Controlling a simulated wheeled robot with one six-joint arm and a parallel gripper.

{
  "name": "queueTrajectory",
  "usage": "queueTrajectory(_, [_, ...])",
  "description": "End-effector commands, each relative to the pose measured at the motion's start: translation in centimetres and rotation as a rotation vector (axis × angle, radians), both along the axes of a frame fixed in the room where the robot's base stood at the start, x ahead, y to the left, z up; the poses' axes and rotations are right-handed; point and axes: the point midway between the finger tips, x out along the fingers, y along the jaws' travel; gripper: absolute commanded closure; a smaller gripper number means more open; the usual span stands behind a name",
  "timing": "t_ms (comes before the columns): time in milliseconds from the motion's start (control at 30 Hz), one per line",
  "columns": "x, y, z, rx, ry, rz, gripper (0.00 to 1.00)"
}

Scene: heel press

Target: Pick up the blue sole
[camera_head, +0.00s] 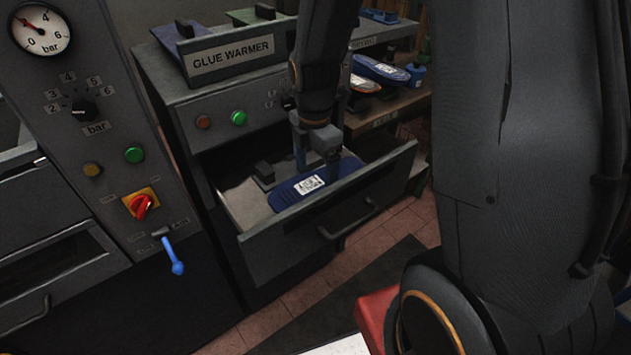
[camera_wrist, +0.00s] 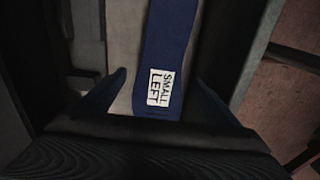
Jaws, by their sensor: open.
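The blue sole (camera_head: 287,194) lies flat in the open drawer (camera_head: 246,225) of the glue warmer, with a white label on it. In the wrist view the blue sole (camera_wrist: 165,50) runs up the picture, and its label reads "SMALL LEFT". My gripper (camera_head: 317,168) is inside the drawer, above the sole, and partly hides it in the head view. In the wrist view my gripper (camera_wrist: 160,98) is open, with one finger on each side of the sole's labelled end. I cannot tell how far the fingertips are above the drawer floor.
The drawer's front wall and handle (camera_head: 348,222) stand close in front of the sole. The glue warmer (camera_head: 232,55) rises behind. A control panel (camera_head: 85,150) with a blue lever is at left. Shelves with other soles (camera_head: 380,69) are at the back right.

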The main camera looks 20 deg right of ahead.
Motion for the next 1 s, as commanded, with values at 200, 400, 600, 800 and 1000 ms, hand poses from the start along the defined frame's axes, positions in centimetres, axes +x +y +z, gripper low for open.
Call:
queueTrajectory(200, [0.00,0.00,0.00,0.000,0.000,0.000,0.15])
queueTrajectory(400, [-0.02,-0.01,-0.17,0.000,0.001,0.000,0.15])
queueTrajectory(600, [-0.02,0.00,-0.44,0.000,0.001,0.000,0.15])
queueTrajectory(800, [0.00,0.00,-0.50,0.000,0.000,0.000,0.15])
queueTrajectory(1000, [0.00,0.00,-0.48,0.000,0.000,0.000,0.32])
